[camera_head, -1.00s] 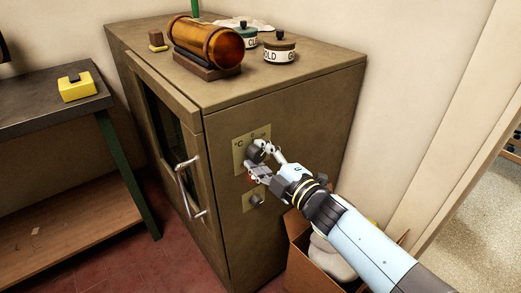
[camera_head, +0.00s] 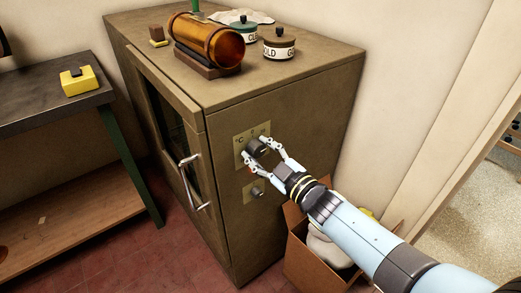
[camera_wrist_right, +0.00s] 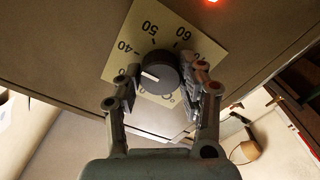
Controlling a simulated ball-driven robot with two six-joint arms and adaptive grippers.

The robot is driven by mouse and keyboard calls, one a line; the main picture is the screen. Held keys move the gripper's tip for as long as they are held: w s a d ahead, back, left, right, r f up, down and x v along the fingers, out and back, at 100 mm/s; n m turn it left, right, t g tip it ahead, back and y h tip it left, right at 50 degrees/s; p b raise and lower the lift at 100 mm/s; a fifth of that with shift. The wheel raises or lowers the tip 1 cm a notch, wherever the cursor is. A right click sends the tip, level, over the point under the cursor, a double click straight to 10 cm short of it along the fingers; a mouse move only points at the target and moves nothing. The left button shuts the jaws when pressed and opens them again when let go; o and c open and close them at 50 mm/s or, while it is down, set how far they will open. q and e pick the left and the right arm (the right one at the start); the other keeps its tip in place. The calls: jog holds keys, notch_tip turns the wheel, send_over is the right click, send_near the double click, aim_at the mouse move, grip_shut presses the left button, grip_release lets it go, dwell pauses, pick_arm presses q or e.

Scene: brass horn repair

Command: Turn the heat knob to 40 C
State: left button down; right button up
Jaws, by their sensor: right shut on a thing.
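The heat knob (camera_head: 256,146) is a dark round knob on a pale dial plate (camera_head: 239,149), on the side of the brown oven cabinet (camera_head: 300,110). In the right wrist view the knob (camera_wrist_right: 158,72) has a white pointer line aimed left, below the printed 40. The numbers 40, 50 and 60 show on the plate (camera_wrist_right: 140,20). My right gripper (camera_head: 259,151) is shut on the knob, one finger on each side, as the right wrist view (camera_wrist_right: 158,86) also shows. The fingers hide part of the scale. My left gripper is out of view.
A smaller lower knob (camera_head: 257,191) sits just below. The cabinet door handle (camera_head: 189,180) is to the left. A cardboard box (camera_head: 305,262) stands below my right arm. A red light (camera_wrist_right: 213,1) glows above the dial.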

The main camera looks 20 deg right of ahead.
jog(key=shift+s+f, duration=0.1)
jog(key=shift+f, duration=0.1)
jog(key=o, duration=1.1)
jog(key=shift+c, duration=0.2)
jog(key=shift+o, duration=0.6)
jog(key=shift+r, duration=0.1)
jog(key=shift+s+d, duration=0.2)
jog(key=shift+s, duration=0.2)
jog(key=v, duration=1.1)
